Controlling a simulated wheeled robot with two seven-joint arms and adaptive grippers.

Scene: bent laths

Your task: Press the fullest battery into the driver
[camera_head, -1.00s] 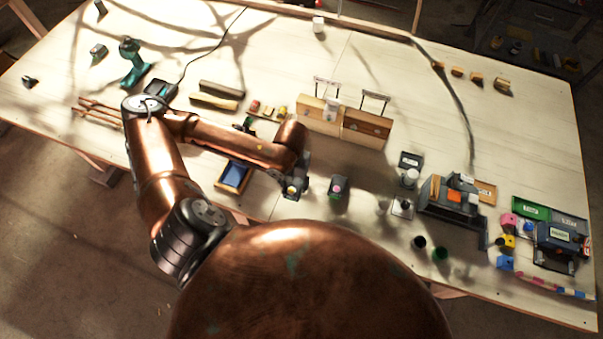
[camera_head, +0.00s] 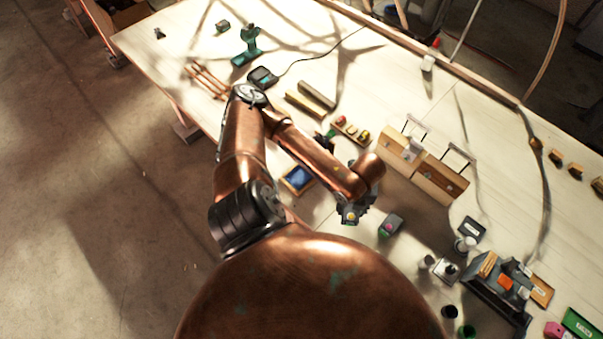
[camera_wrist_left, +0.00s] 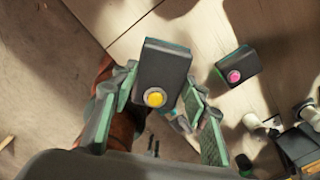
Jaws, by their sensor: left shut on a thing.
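My left gripper (camera_head: 351,211) is shut on a dark battery (camera_wrist_left: 165,72) with a yellow round button; in the left wrist view the green-padded fingers stand on both sides of it. It seems held above the table's near edge. A second dark battery (camera_head: 391,224) with a pink button lies on the table to the right of the gripper; it also shows in the left wrist view (camera_wrist_left: 238,67). The teal driver (camera_head: 249,42) is at the back left of the table. Charge marks cannot be read. My right gripper is not in view.
A dark device with a cable (camera_head: 262,77) lies near the driver, behind my left arm. Wooden boxes with handles (camera_head: 425,172) and a dark holder (camera_head: 497,287) stand to the right. The far middle tabletop is mostly clear.

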